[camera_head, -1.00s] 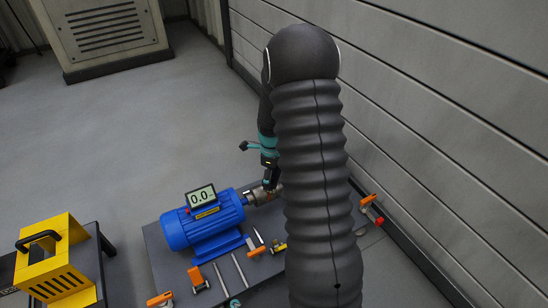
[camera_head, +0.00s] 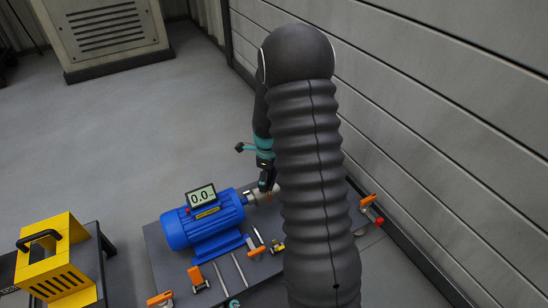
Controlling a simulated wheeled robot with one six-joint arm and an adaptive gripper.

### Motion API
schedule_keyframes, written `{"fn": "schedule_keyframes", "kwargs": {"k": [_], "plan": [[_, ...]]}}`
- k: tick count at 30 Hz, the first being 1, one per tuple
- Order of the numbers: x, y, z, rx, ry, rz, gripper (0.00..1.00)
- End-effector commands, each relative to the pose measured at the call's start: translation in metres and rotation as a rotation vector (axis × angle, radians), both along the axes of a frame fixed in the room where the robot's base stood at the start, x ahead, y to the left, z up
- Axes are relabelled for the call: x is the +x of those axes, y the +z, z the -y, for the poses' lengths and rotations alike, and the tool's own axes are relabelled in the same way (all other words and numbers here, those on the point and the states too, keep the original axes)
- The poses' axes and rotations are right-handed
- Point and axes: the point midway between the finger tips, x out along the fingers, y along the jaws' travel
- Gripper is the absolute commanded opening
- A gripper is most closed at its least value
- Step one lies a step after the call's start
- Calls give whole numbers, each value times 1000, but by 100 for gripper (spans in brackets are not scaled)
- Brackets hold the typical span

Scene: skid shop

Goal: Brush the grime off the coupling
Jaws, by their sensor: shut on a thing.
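The coupling (camera_head: 252,197) is a small metallic piece at the right end of the blue motor (camera_head: 205,226). Part of it is hidden behind my gripper and arm. My gripper (camera_head: 266,185) points down just above the coupling's right part. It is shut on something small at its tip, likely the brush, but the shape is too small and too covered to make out. I cannot tell whether its tip touches the coupling.
The motor sits on a dark plate (camera_head: 165,268) with orange-handled clamps (camera_head: 198,278) and thin tools (camera_head: 240,268) in front. A yellow box (camera_head: 58,262) stands at left. A panelled wall (camera_head: 440,110) runs along the right. My arm hides the plate's middle right.

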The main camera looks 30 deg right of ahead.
Motion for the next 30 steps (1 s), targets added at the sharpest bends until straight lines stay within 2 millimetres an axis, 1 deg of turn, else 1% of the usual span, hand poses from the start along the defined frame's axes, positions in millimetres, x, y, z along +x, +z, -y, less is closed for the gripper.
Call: {"fn": "schedule_keyframes", "kwargs": {"k": [5,6,7,9,10,11,27,30], "plan": [[1,0,13,0,5,-1,58],[1,6,13,0,8,0,59],[1,6,12,1,9,-2,59],[2,26,12,-2,9,5,59],[2,31,12,-1,9,3,58],[1,31,12,0,9,0,58],[1,78,11,0,10,0,58],[1,83,11,0,10,0,58]]}}
